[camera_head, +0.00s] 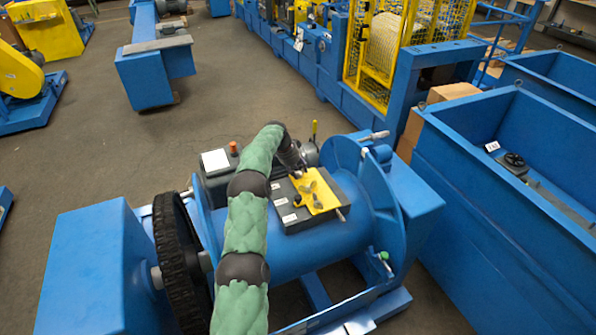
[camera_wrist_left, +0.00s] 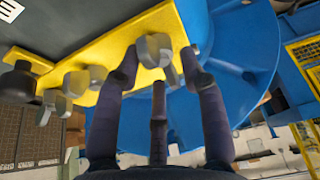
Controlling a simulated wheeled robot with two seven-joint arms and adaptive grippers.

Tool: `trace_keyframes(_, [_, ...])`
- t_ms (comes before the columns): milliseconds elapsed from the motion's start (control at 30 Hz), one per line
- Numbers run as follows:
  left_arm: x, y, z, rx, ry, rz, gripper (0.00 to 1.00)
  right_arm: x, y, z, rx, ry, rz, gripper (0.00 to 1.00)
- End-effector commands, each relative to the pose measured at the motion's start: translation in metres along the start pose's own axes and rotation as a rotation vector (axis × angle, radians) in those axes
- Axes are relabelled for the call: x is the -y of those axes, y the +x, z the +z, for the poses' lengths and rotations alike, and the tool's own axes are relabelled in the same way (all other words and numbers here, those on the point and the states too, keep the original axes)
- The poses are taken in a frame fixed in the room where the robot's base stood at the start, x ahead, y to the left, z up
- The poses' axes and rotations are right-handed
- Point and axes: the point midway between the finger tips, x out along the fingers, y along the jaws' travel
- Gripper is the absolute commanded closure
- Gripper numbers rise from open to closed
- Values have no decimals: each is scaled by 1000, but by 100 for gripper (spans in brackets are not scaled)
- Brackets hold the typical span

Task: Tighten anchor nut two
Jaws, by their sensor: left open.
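A yellow plate (camera_head: 329,201) lies on a dark grey box on top of the blue drum machine; it also fills the upper left of the left wrist view (camera_wrist_left: 115,45). Several grey wing-shaped nuts stand on it, one of them (camera_wrist_left: 154,48) close to my left gripper and others farther left, such as this wing nut (camera_wrist_left: 76,83). I cannot tell which is anchor nut two. My left gripper (camera_wrist_left: 158,64) is open, its dark fingers on either side of the near nut; contact is unclear. In the head view my left gripper (camera_head: 298,171) is small and partly hidden at the plate's far edge.
The dark grey box (camera_head: 296,220) carries white labels. A black knob (camera_wrist_left: 18,80) is beside the nuts. A blue round flange (camera_head: 345,150) rises right of the box, and a black toothed wheel (camera_head: 177,262) stands left. Blue bins (camera_head: 500,200) are at right; floor at left is open.

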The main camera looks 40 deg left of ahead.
Motion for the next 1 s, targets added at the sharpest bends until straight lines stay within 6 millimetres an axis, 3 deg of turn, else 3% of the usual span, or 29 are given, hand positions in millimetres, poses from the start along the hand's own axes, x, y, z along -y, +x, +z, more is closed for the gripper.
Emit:
trace_keyframes(233, [0,0,0,0,0,0,62,0,0,0,0,0,0,59])
trace_keyframes(367, [0,0,0,0,0,0,98,0,0,0,0,0,0,59])
trace_keyframes(400, [0,0,0,0,0,0,100,0,0,0,0,0,0,59])
trace_keyframes(1000, [2,0,-3,-5,93,33,100,2,-6,0,0,0,0,59])
